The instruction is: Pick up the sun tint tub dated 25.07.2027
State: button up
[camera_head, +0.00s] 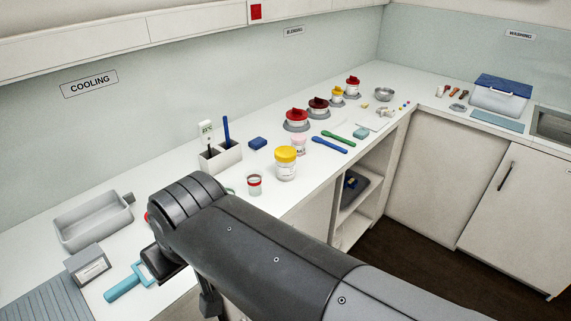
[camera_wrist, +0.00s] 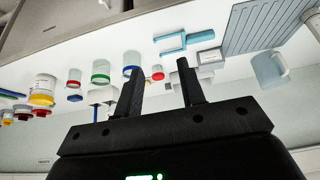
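Dates are too small to read in either view, and I cannot tell which container is the sun tint tub. In the head view a white jar with a yellow lid (camera_head: 286,163) stands on the counter, with a small clear tub with a red band (camera_head: 254,183) to its left. The wrist view looks inverted. It shows the yellow-lidded jar (camera_wrist: 42,90) and tubs with red (camera_wrist: 73,78), green (camera_wrist: 100,71) and blue (camera_wrist: 131,65) bands. My gripper (camera_wrist: 159,62) is open and empty, its fingers apart above the counter. My arm hides part of the counter in the head view.
A grey tray (camera_head: 94,222), a label-bearing grey box (camera_head: 87,264) and a teal-handled tool (camera_head: 124,285) lie at left. Red-lidded jars (camera_head: 296,119) stand farther back.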

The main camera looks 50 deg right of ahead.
dwell(0.4)
jog(key=o, duration=1.2)
